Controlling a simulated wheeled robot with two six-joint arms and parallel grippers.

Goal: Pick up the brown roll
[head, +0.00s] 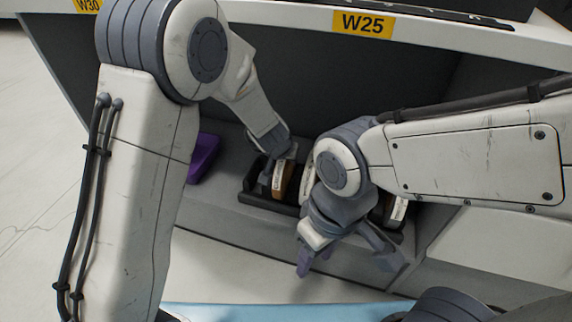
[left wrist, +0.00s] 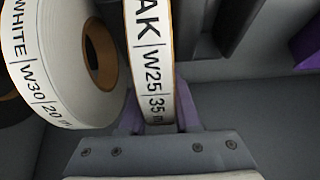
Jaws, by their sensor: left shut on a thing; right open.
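The brown roll (head: 284,180) stands in a black holder on the shelf in the head view. In the left wrist view the brown roll (left wrist: 152,65) shows a white label band reading "AK W25 35 m". My left gripper (head: 282,160) reaches down over it, and its purple fingers (left wrist: 158,118) are shut on it, one on each side. I cannot tell whether the roll is lifted off the holder. My right gripper (head: 345,262) is open and empty in front of the shelf, and its arm hides part of the holder.
A white roll (left wrist: 50,65) marked W30 stands just left of the brown one in the wrist view. Another roll (head: 395,212) sits at the holder's right end. The black holder (head: 252,191) rests on the grey shelf. A purple object (head: 203,158) lies left. A W25 sign (head: 362,23) is above.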

